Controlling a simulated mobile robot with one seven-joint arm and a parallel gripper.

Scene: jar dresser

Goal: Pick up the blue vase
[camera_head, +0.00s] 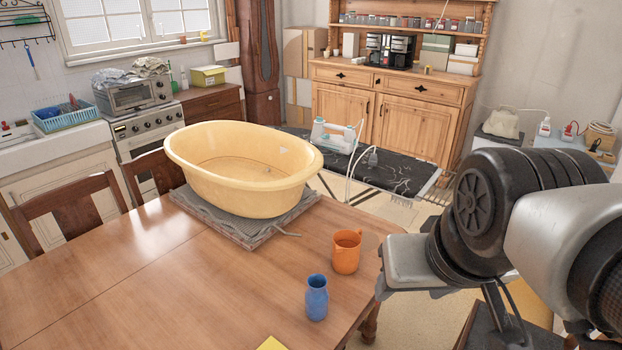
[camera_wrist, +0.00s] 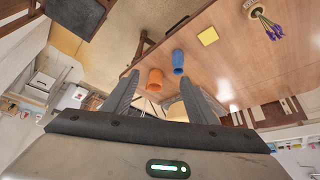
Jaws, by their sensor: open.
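The blue vase (camera_head: 317,297) stands upright near the front edge of the wooden table, to the right of the middle in the head view. It also shows in the wrist view (camera_wrist: 178,62), ahead of my gripper and a little right of centre. My gripper (camera_wrist: 160,90) is open and empty, its two fingers spread apart in the wrist view. It is apart from the vase. In the head view my arm is at the right, beyond the table edge, and the fingers are hard to make out there.
An orange mug (camera_head: 346,254) stands just behind the vase; it also shows in the wrist view (camera_wrist: 155,80). A yellow tub (camera_head: 243,195) sits on a grey mat on the table (camera_head: 130,270). A yellow note (camera_wrist: 208,36) lies near the vase. The table's left part is clear.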

